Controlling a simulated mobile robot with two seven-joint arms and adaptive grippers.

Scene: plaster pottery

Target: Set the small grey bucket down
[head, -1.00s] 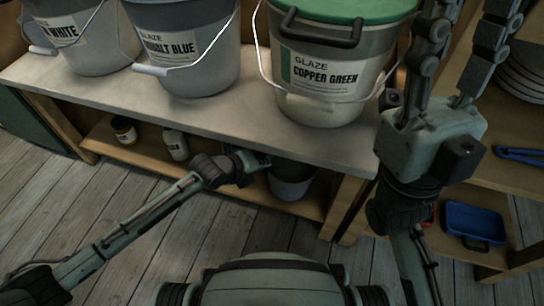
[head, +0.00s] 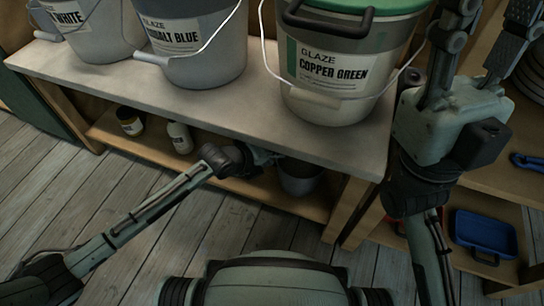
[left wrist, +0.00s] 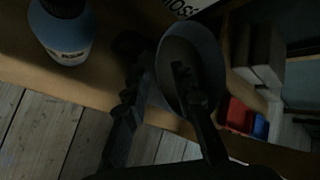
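The small grey bucket (head: 301,180) stands in the low space under the bench, at the lower shelf, partly hidden by the bench top. In the left wrist view the bucket (left wrist: 205,50) is dark and seen from above. My left gripper (head: 265,158) reaches under the bench from the left, at the bucket. In the left wrist view the left gripper (left wrist: 157,82) has its fingers apart, one outside the near wall and one over the opening; I see no clear contact. My right gripper (head: 480,45) is raised at the right, fingers apart and empty, tips near the top edge.
On the bench top (head: 230,112) stand large glaze buckets, including cobalt blue (head: 190,45) and copper green (head: 335,75). A jar (head: 130,122) and a white bottle (head: 179,138) stand on the lower shelf (head: 215,175), left of my left gripper. A blue tray (head: 484,232) lies at right.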

